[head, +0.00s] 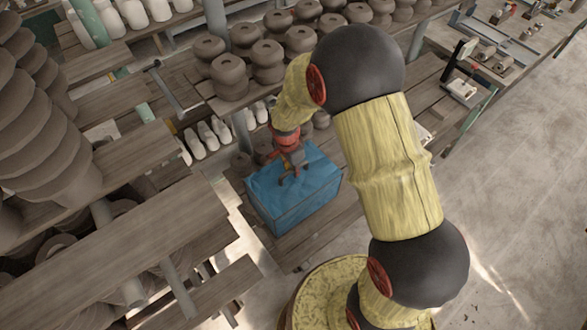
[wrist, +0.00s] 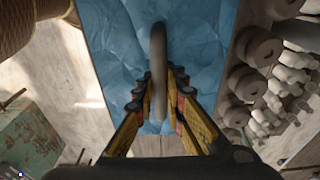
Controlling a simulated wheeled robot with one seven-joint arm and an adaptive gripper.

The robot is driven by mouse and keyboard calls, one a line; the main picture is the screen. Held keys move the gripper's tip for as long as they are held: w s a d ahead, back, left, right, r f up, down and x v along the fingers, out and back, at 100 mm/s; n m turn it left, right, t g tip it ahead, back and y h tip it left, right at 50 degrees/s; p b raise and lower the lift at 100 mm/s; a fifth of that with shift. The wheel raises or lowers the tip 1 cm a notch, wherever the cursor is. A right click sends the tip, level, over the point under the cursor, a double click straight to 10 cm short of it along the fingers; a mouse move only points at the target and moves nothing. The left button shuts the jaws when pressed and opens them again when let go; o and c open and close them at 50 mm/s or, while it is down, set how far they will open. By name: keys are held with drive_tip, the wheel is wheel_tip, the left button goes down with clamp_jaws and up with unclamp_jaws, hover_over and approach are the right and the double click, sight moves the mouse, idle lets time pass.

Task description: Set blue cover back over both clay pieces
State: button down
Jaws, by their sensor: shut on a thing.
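The blue cover (head: 305,212) is a box shape with a crinkled surface, at or just above the wooden bench in the middle of the head view. I cannot tell whether it touches the bench. My gripper (head: 290,176) is over its top. In the wrist view, the blue cover (wrist: 205,45) fills the upper middle, and my gripper (wrist: 160,88) is shut on its grey bar handle (wrist: 158,45). The two clay pieces cannot be made out; anything under the cover is hidden.
Shelves of brown ring-shaped clay ware (head: 267,55) stand behind the cover, with white bottles (head: 205,137) below. Stacked clay bowls (head: 45,150) and a wooden shelf (head: 130,235) lie left. A small scale (head: 459,87) stands at the right. Bare bench shows around the cover's front.

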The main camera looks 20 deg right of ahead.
drive_tip(key=shift+r, duration=0.1)
drive_tip(key=c, duration=1.8)
unclamp_jaws()
drive_tip(key=shift+c, duration=0.2)
drive_tip(key=s+r+n+t, duration=0.1)
drive_tip(key=s+r+n, duration=0.25)
drive_tip(key=r, duration=0.95)
drive_tip(key=s+r+n+t, duration=0.15)
drive_tip(key=s+r, duration=0.25)
drive_tip(key=r, duration=0.8)
drive_tip(key=s+r+n+t, duration=0.1)
drive_tip(key=s+r+n, duration=0.3)
drive_tip(key=s, duration=0.3)
drive_tip(key=s+r+n+t+y, duration=0.1)
drive_tip(key=s+r+n, duration=0.3)
drive_tip(key=s, duration=0.3)
drive_tip(key=shift+s+r+n+t, duration=0.35)
drive_tip(key=shift+r+n, duration=0.05)
drive_tip(key=shift+n, duration=0.3)
